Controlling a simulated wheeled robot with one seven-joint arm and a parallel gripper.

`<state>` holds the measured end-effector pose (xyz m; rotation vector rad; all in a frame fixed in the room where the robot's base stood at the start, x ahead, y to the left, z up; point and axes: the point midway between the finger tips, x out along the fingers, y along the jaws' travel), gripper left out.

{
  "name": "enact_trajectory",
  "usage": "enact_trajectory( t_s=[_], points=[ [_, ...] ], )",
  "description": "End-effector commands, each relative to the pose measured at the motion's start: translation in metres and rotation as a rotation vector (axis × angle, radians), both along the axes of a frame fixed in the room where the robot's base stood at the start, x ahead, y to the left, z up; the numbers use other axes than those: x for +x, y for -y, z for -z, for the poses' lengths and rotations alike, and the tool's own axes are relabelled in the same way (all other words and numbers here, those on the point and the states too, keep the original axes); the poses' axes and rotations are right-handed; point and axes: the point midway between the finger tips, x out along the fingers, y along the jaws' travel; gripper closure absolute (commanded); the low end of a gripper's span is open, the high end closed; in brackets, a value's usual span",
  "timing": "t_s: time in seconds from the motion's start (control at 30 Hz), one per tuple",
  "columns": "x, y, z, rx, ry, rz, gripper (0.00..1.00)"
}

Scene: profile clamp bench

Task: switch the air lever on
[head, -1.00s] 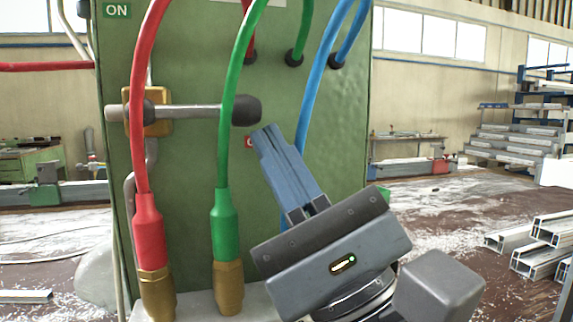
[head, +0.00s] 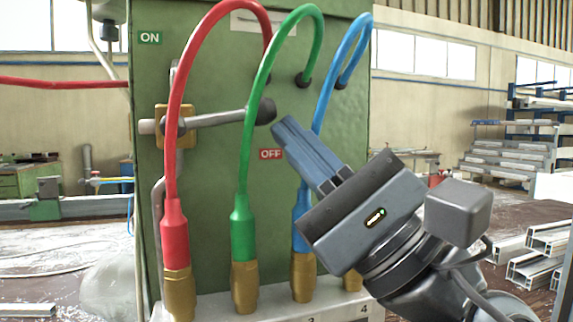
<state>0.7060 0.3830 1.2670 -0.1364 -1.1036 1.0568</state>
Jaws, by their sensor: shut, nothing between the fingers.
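The air lever (head: 218,119) is a grey metal bar on a brass valve body (head: 161,112), on the front of a green cabinet. It points right and tilts slightly upward, ending in a black knob (head: 265,111). A green ON label (head: 149,38) is at the upper left. A red OFF label (head: 271,154) is below the knob. My gripper (head: 283,124) is shut and empty, its fingertips just right of and slightly below the knob. I cannot tell whether they touch it. The red and green hoses hide parts of the lever.
Red (head: 174,150), green (head: 243,185) and blue (head: 319,115) hoses arch in front of the cabinet (head: 205,230), down to brass fittings on a pale block. The red and green ones cross before the lever. Aluminium profiles (head: 530,270) lie at the right.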

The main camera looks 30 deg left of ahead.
Motion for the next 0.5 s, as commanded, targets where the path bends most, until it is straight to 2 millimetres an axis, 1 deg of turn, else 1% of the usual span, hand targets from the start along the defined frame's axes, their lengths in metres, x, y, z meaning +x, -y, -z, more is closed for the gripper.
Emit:
enact_trajectory(
  t_s=[0.03,0.17,0.5],
  points=[
    [0.006,0.001,-0.005,-0.026,0.035,0.003,1.0],
    [0.014,0.001,-0.018,-0.104,0.128,0.004,1.0],
    [0.011,-0.003,-0.049,-0.304,0.359,0.003,1.0]
  ],
)
